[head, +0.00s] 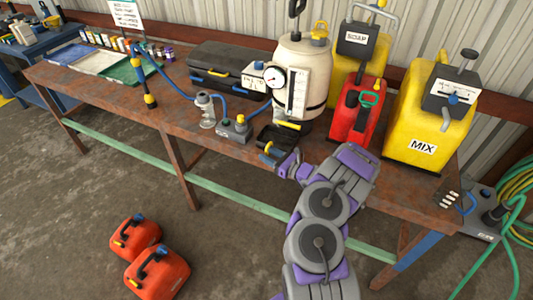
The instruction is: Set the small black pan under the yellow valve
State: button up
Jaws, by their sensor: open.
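The small black pan (280,137) lies on the rusty workbench (215,140), in front of the cream tank (300,75). The yellow valve (291,126) is low on the front of this tank, just above the pan's far right side in the picture. How far the pan reaches beneath it is hard to tell. My gripper (268,155) is open at the pan's near edge, at the end of my purple and grey arm. I cannot tell whether the fingers touch the pan.
A red can (357,110) and a yellow MIX container (428,115) stand right of the tank. A grey device (237,128) with a blue hose and a clear bottle (206,110) stand left of the pan. A black case (225,65) lies behind. Orange cans (157,272) stand on the floor.

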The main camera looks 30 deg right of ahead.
jog(key=p+v, duration=0.2)
jog(key=v, duration=0.8)
jog(key=w+a+r+n+g+y, duration=0.2)
jog(key=a+r+n+g+y, duration=0.45)
jog(key=a+r, duration=0.85)
jog(key=s+a+r+n+g, duration=0.4)
jog(key=s+a+r+n, duration=0.15)
jog(key=a, duration=0.35)
jog(key=s+a+r+n+g, duration=0.45)
jog(key=a+n, duration=0.25)
jog(key=a, duration=0.2)
jog(key=s+a+r+n+g+h, duration=0.1)
jog(key=s+a+n+g+h, duration=0.2)
jog(key=s, duration=0.6)
jog(key=s+a+n+g+h, duration=0.15)
jog(key=s+n+h, duration=0.3)
jog(key=s, duration=0.45)
jog(key=s+d+n+t+h, duration=0.1)
jog(key=s+d+n+h, duration=0.3)
jog(key=s+d+h, duration=0.3)
jog(key=s+d, duration=0.4)
jog(key=d, duration=0.1)
jog(key=shift+s+t, duration=0.35)
jog(key=shift+s, duration=0.05)
jog(key=shift+c, duration=0.2)
